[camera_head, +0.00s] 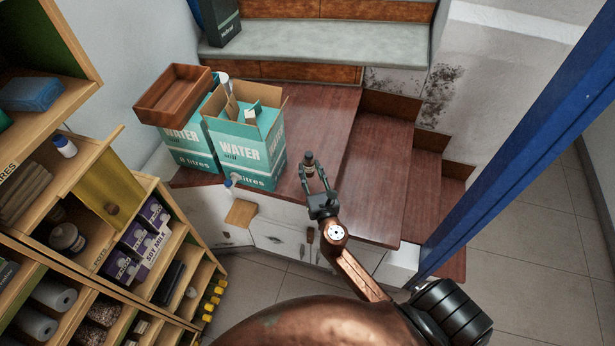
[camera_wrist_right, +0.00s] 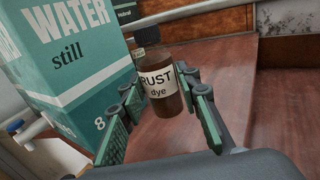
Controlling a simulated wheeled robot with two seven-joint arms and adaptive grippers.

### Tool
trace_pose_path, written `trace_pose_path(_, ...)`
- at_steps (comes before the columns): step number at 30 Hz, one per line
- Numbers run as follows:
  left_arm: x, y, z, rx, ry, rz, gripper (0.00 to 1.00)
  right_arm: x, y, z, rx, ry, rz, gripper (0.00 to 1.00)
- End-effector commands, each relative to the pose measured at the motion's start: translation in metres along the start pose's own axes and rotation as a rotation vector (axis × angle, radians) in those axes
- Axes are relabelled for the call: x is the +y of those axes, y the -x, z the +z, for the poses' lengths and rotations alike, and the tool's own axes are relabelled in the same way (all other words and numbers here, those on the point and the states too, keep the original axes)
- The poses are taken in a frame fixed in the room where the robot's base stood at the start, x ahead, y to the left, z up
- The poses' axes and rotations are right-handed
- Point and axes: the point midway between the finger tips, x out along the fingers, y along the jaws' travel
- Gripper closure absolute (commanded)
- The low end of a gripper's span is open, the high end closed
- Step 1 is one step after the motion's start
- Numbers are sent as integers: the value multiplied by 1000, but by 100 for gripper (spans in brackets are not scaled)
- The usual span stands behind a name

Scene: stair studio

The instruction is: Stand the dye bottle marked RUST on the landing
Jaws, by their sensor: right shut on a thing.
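The RUST dye bottle (camera_head: 309,161) is small and brown with a dark cap and a pale label. In the right wrist view the bottle (camera_wrist_right: 167,57) is upright and its label reads "RUST dye". My right gripper (camera_head: 315,175) is shut on it, with a green-padded finger on either side. The landing (camera_head: 330,110) is the reddish-brown wooden platform behind and under the bottle. I cannot tell whether the bottle's base touches the landing. My left gripper is not in view.
Teal WATER boxes (camera_head: 245,150) stand left of the bottle, with a wooden tray (camera_head: 173,95) on one. Wooden steps (camera_head: 384,165) lie right. A blue post (camera_head: 520,135) crosses the right side. Shelves (camera_head: 150,190) fill the left. The landing behind the bottle is clear.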

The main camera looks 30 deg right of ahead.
Motion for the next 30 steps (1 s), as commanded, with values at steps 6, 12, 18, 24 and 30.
trace_pose_path(6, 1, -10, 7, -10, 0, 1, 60, -1, -11, -13, -1, 0, 1, 98)
trace_pose_path(12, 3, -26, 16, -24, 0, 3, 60, -2, -18, -36, 2, 1, 1, 98)
trace_pose_path(18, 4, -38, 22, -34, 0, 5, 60, -2, -18, -54, 0, 0, 0, 98)
trace_pose_path(24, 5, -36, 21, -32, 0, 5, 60, -2, -18, -50, -2, 0, 1, 98)
trace_pose_path(30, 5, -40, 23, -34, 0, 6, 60, -2, -18, -55, 0, 0, 1, 68)
